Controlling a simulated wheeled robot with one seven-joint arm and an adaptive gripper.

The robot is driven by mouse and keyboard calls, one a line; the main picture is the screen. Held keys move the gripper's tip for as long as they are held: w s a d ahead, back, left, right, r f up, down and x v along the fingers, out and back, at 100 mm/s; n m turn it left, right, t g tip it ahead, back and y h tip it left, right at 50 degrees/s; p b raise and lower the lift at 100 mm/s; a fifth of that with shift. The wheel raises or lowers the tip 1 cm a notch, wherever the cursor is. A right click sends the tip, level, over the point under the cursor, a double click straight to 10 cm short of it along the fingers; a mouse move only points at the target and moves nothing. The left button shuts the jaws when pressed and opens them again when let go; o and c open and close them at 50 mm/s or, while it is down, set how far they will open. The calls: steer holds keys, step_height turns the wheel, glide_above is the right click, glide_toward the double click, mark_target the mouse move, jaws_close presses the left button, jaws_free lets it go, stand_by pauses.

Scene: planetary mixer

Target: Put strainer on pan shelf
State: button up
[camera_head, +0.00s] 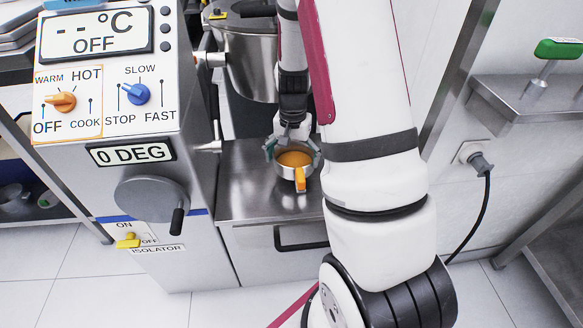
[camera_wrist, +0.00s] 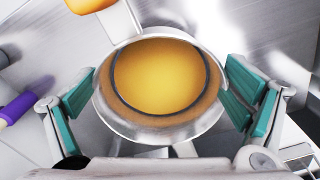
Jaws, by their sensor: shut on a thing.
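The strainer (camera_wrist: 160,125) is a round metal bowl with a yellow-orange inside and an orange handle (camera_wrist: 92,4) at the upper left of the wrist view. In the head view the strainer (camera_head: 281,168) is over the steel counter beside the mixer, with its handle toward the camera. My gripper (camera_head: 293,152) is shut on the strainer; in the wrist view its teal fingers (camera_wrist: 158,92) are on both sides of the bowl. Whether the strainer touches the counter is unclear. I cannot tell which shelf is the pan shelf.
The mixer's control housing (camera_head: 110,75) stands left of my arm, with its steel bowl (camera_head: 250,65) behind. A low shelf (camera_head: 70,212) at left holds metal items. A steel wall shelf (camera_head: 505,95) is at right. A purple handle (camera_wrist: 16,108) shows at left. A cable hangs at right.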

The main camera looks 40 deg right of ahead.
steer(key=shift+w+f+b, duration=0.2)
steer(key=shift+f+b, duration=0.7)
steer(key=shift+f, duration=0.9)
steer(key=shift+f, duration=0.2)
steer(key=o, duration=1)
steer(key=shift+c, duration=0.2)
steer(key=shift+r, duration=0.15)
